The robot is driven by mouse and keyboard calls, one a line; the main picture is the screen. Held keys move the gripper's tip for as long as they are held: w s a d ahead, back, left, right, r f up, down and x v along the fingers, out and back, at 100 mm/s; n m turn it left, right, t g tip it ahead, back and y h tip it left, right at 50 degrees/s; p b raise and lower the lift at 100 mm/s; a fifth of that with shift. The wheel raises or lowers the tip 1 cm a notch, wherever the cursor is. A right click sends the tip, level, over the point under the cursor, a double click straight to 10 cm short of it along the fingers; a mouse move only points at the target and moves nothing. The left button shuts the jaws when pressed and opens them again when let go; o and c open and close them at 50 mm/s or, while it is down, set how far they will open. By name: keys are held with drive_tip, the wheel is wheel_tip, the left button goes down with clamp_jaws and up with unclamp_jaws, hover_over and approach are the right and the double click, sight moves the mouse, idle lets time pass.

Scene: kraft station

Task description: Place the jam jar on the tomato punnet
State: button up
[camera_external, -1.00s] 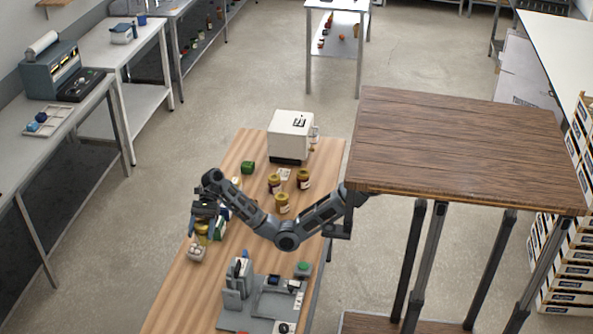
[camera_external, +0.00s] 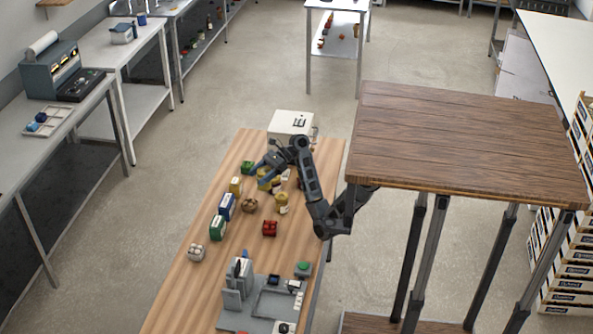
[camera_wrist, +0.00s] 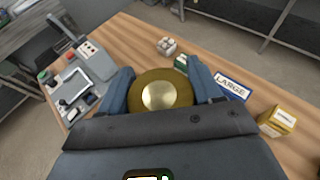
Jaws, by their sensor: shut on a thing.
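My gripper (camera_wrist: 160,92) is shut on a jar with a gold lid (camera_wrist: 160,96), seen from above between its blue-grey fingers in the wrist view. In the external view my gripper (camera_external: 265,172) is over the far part of the wooden table, and the held jar (camera_external: 264,181) is partly hidden near other jars. The tomato punnet (camera_external: 270,228), a small tray of red tomatoes, sits on the table nearer the camera than my gripper, apart from it. I cannot make out the punnet in the wrist view. The held jar's label is hidden.
Another jar (camera_external: 282,203) stands behind the tomato punnet. A brown punnet (camera_external: 250,205), blue box (camera_external: 227,206), green box (camera_external: 218,228) and yellow box (camera_external: 235,186) stand left. A white machine (camera_external: 292,123) is at the back; a grey station (camera_external: 262,297) is in front.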

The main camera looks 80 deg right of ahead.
drive_tip(key=s+d+m+t+h, duration=0.25)
drive_tip(key=s+d, duration=0.35)
drive_tip(key=s, duration=0.4)
hover_over(266, 225)
wheel_tip(266, 225, down, 11)
drive_tip(key=shift+m+h, duration=0.25)
drive_tip(key=shift+w+f+b, duration=0.1)
drive_tip(key=shift+f+b, duration=0.4)
drive_tip(key=shift+f, duration=1.75)
drive_tip(key=shift+f, duration=0.1)
drive_tip(key=o, duration=1.5)
drive_tip(key=v, duration=1.2)
